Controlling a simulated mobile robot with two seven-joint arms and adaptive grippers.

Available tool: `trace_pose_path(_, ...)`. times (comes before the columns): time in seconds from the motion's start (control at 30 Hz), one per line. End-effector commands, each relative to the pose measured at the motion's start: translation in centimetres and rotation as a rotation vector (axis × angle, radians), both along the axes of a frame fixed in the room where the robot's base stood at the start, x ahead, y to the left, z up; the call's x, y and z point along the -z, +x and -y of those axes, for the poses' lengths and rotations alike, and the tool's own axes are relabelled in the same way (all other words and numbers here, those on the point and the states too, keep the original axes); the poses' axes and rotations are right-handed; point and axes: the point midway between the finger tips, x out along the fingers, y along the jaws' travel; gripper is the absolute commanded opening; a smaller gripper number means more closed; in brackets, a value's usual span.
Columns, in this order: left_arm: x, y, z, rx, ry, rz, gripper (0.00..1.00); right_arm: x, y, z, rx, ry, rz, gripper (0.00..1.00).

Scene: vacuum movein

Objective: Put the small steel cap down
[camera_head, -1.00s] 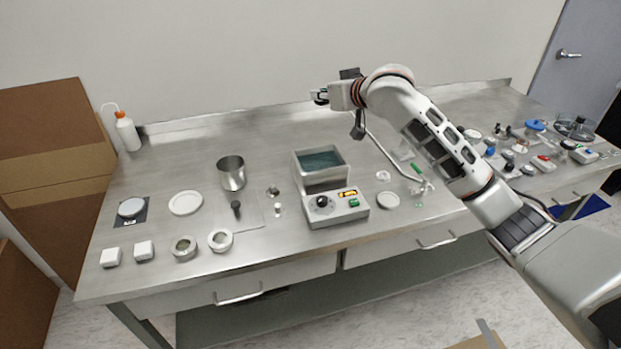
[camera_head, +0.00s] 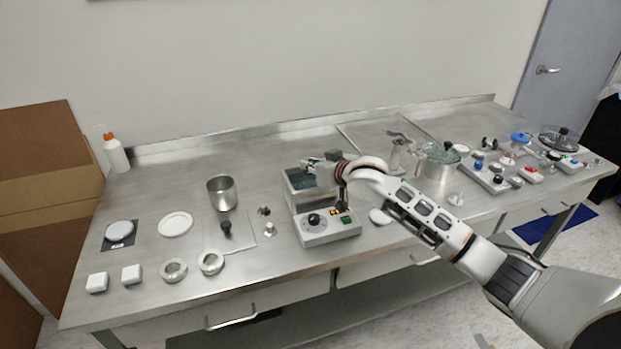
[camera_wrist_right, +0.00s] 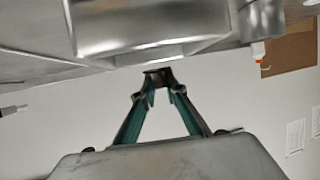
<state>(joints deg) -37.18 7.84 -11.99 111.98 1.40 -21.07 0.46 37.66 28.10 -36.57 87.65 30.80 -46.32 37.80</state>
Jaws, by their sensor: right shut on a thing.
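My right gripper (camera_head: 308,164) is over the back of the open steel bath (camera_head: 291,200), on the right of the steel beaker (camera_head: 222,194). In the right wrist view its two fingers (camera_wrist_right: 157,82) meet on a small dark metallic piece, the small steel cap (camera_wrist_right: 158,75), which is mostly hidden by the fingertips. The cap is too small to make out in the head view. The bath wall also shows close above the fingers in the wrist view (camera_wrist_right: 140,25). My left gripper is not in view.
The bath's control box (camera_head: 328,229) stands in front. A small steel fitting (camera_head: 264,211) and a white-topped piece (camera_head: 269,229) are left of it. Two rings (camera_head: 174,270), a white dish (camera_head: 175,224) and white blocks (camera_head: 131,274) are further left. Glassware and instruments crowd the right.

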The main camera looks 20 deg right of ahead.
Motion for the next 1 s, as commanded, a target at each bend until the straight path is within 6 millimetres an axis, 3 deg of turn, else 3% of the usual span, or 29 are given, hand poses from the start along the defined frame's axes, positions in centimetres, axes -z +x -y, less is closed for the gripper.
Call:
trace_pose_path(0.33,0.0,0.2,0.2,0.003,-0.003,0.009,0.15,4.1,0.0,0.0,0.000,0.000,-0.001,0.00)
trace_pose_path(1.0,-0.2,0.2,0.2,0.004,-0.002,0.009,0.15,5.5,-0.1,0.0,0.000,-0.001,-0.004,0.00)
